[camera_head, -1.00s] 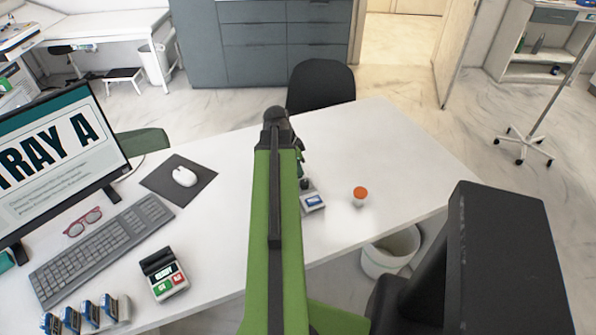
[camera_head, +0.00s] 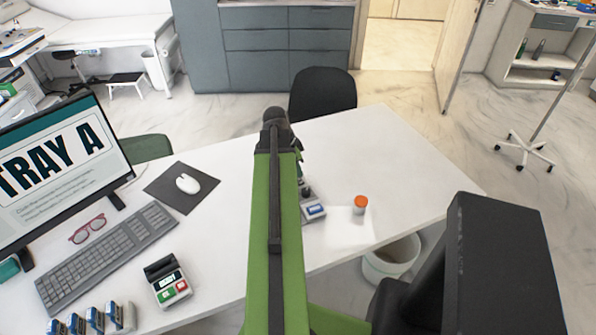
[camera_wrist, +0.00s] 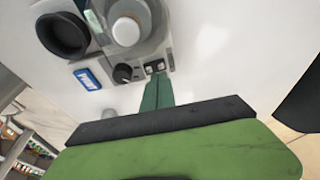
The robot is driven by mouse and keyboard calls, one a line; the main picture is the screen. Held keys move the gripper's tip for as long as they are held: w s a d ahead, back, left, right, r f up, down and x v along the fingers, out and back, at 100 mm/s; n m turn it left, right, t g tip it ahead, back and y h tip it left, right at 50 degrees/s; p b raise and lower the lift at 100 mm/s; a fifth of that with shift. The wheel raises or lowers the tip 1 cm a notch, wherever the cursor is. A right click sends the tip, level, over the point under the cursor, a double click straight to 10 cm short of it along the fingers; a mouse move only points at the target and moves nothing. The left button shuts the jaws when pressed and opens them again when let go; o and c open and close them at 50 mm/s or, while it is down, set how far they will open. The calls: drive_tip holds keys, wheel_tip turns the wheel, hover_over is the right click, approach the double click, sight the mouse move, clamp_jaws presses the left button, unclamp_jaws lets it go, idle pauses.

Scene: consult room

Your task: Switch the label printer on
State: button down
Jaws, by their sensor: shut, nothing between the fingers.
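A small dark device with a lit display and green and red buttons (camera_head: 167,281) stands on the desk, left of my arm. It looks like a label printer, but I cannot be sure. My gripper (camera_wrist: 156,82) is shut and empty in the wrist view. Its dark green fingertips are close to two small switches (camera_wrist: 155,66) on a grey device (camera_wrist: 108,75) with a blue display, a black knob and a black cup. I cannot tell whether they touch. This device partly shows in the head view (camera_head: 314,211); my arm hides the rest and most of my gripper.
An orange-capped bottle (camera_head: 360,204) stands right of the grey device. A monitor (camera_head: 57,165), keyboard (camera_head: 105,255), glasses (camera_head: 93,230) and mouse (camera_head: 187,184) are at the left. A black chair (camera_head: 323,92) is behind the desk. The desk's right part (camera_head: 400,160) is clear.

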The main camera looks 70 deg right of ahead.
drive_tip(key=d+p+v, duration=0.2)
drive_tip(key=p+v, duration=0.8)
drive_tip(key=v, duration=0.1)
drive_tip(key=shift+w+a+r, duration=0.3)
drive_tip(key=shift+w+r, duration=0.05)
drive_tip(key=shift+r, duration=0.05)
